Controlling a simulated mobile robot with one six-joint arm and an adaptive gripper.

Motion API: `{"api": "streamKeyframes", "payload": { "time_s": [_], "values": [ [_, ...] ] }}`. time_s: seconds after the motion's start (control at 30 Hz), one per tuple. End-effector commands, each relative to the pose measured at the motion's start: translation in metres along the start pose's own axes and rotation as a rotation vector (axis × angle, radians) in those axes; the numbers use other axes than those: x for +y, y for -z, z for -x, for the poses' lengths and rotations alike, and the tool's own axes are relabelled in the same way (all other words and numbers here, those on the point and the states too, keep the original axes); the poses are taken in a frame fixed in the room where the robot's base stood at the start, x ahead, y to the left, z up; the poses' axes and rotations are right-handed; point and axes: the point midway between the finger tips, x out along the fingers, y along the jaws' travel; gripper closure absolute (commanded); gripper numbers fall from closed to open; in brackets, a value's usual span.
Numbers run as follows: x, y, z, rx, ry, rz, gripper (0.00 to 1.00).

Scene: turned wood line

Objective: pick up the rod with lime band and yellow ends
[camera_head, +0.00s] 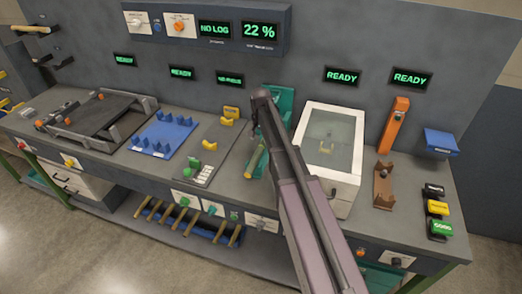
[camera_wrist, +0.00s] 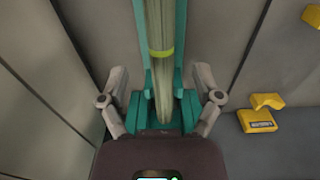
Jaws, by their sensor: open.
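The rod (camera_wrist: 159,85), pale wood with a lime band, lies lengthwise in a teal holder (camera_wrist: 181,50) in the wrist view. Its yellow ends cannot be made out there. In the head view, part of a pale rod (camera_head: 254,161) shows in the teal machine, just left of my arm. My gripper (camera_wrist: 159,76) is open. Its two grey fingers stand either side of the holder, apart from the rod, with nothing between them but the holder and rod. In the head view my arm hides much of the teal machine.
A white lidded box (camera_head: 331,150) stands close right of my arm. Yellow blocks (camera_wrist: 262,110) lie to the right in the wrist view. A blue pegged tray (camera_head: 163,138) is further left on the bench. Several rods (camera_head: 185,222) rest on a rack below.

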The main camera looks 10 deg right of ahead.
Motion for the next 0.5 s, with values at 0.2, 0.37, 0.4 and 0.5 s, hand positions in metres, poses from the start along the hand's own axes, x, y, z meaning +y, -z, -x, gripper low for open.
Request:
{"api": "streamKeyframes", "payload": {
  "time_s": [0.2, 0.37, 0.4, 0.5],
  "values": [
    [0.0, 0.0, 0.0, 0.0, 0.0, 0.0, 0.17],
    [0.0, 0.001, -0.004, 0.0, 0.0, 0.0, 0.17],
    [0.0, 0.001, -0.006, 0.0, 0.0, 0.0, 0.17],
    [-0.001, 0.002, -0.012, 0.0, 0.0, 0.0, 0.17]
  ]
}}
